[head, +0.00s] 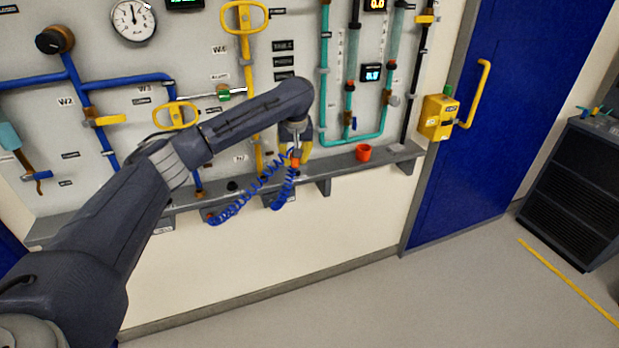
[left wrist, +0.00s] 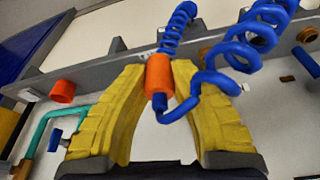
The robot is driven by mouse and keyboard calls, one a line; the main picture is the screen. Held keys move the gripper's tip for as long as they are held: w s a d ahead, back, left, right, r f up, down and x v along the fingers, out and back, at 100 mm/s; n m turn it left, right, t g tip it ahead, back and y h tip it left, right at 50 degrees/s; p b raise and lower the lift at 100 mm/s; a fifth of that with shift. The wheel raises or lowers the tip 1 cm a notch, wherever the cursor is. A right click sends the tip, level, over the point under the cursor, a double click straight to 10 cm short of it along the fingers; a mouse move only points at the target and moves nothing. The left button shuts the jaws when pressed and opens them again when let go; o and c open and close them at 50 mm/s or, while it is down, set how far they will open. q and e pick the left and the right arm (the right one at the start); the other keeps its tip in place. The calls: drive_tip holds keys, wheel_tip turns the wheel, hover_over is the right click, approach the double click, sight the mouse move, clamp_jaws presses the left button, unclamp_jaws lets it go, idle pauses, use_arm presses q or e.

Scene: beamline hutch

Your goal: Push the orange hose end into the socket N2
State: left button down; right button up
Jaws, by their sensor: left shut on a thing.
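The orange hose end (head: 295,161) is in my left gripper (head: 295,153), in front of the wall panel at the shelf's height. In the left wrist view the orange hose end (left wrist: 158,72) sits between the tips of the two yellow fingers, with a finger on each side. A coiled blue hose (head: 236,205) hangs in loops from the shelf to it. The socket N2 cannot be made out for certain; a small label (head: 239,158) left of the gripper is too blurred to read surely. My right gripper is not in view.
A grey shelf (head: 340,166) runs along the panel, with an orange-red cup (head: 363,152) right of the gripper. Teal pipes (head: 324,90) and a yellow valve handle (head: 244,17) stand out from the panel. The floor in front is clear.

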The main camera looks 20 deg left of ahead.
sight(262, 176)
use_arm(q)
drive_tip(key=w+a+f+n, duration=0.1)
drive_tip(key=a+n, duration=0.1)
drive_tip(key=a, duration=0.5)
drive_tip(key=w+a+f+n, duration=0.1)
drive_tip(key=w+a+n, duration=0.1)
drive_tip(key=a, duration=0.5)
drive_tip(key=shift+m+g+y, duration=0.3)
drive_tip(key=shift+y, duration=0.1)
drive_tip(key=shift+s+f, duration=0.2)
drive_tip(key=shift+f, duration=3.2)
drive_tip(key=shift+f, duration=0.6)
drive_tip(key=c, duration=1.1)
unclamp_jaws()
drive_tip(key=shift+a, duration=0.1)
drive_tip(key=shift+c, duration=0.2)
drive_tip(key=shift+r, duration=0.1)
